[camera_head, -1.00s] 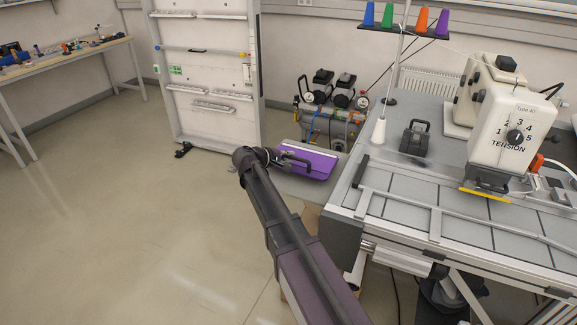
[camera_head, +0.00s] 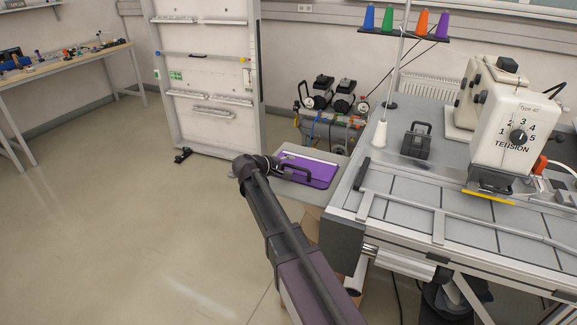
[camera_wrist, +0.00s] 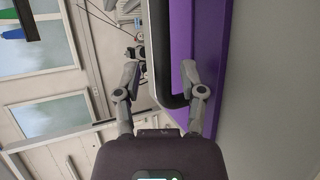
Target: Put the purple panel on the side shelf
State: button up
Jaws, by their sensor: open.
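The purple panel (camera_head: 318,168) lies on the grey side shelf (camera_head: 314,193), left of the large table. It has a black handle on its face. My gripper (camera_head: 276,164) is at the left end of this handle, small and partly hidden in the head view. In the wrist view my gripper (camera_wrist: 159,72) has its two fingers apart, one on each side of the black handle (camera_wrist: 166,85). The fingers do not look closed on it. The purple face (camera_wrist: 205,45) runs behind the right finger, with a grey surface beyond it.
The large table (camera_head: 400,205) with the tension machine (camera_head: 512,125) stands right of the shelf. An air compressor (camera_head: 335,125) stands behind it, and a white rack (camera_head: 208,75) at the back left. The floor on the left is clear.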

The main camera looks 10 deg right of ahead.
jog(key=p+v, duration=0.4)
jog(key=v, duration=0.8)
dwell(0.7)
jog(key=s+d+f+m+g+y, duration=0.35)
jog(key=s+d+f, duration=0.35)
jog(key=s+d, duration=0.25)
jog(key=s+f+m+g+y, duration=0.3)
jog(key=s+y, duration=0.5)
jog(key=s, duration=0.6)
jog(key=shift+s+f+m, duration=0.2)
jog(key=shift+f+m, duration=0.35)
jog(key=shift+f, duration=0.25)
jog(key=shift+y, duration=0.25)
